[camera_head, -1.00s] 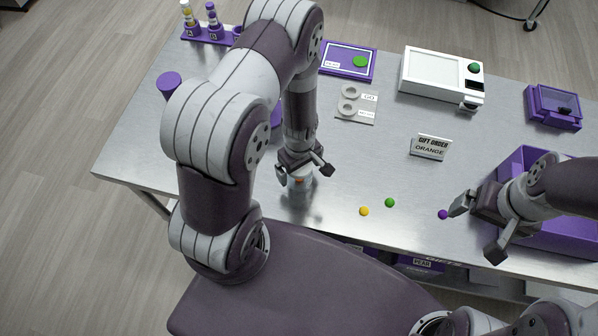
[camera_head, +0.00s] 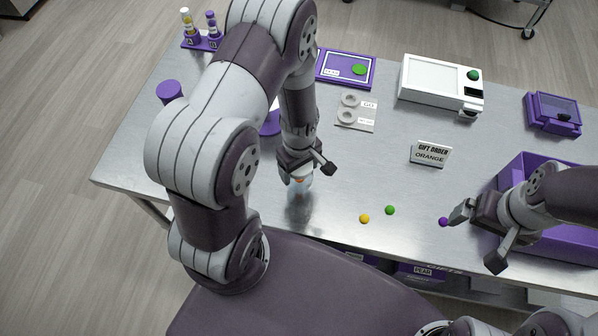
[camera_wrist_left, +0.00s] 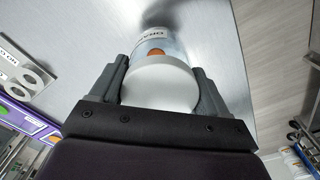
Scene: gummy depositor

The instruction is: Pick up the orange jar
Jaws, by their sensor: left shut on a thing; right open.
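The orange jar (camera_head: 300,184) is a clear jar with an orange mark, low in front of my left arm in the head view. In the left wrist view the jar (camera_wrist_left: 154,48) shows its white lid, an orange spot and a partly readable label. My left gripper (camera_head: 308,166) is shut on the jar, with one finger on each side of its lid. Whether the jar touches the table is hard to tell. My right gripper (camera_head: 478,236) is open and empty beside the purple bin at the right.
Yellow (camera_head: 364,219), green (camera_head: 390,210) and purple (camera_head: 443,222) balls lie near the front table edge. A gift order sign (camera_head: 430,154) reading ORANGE stands behind them. A white machine (camera_head: 440,85) and purple bin (camera_head: 512,172) occupy the right. The table middle is mostly clear.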

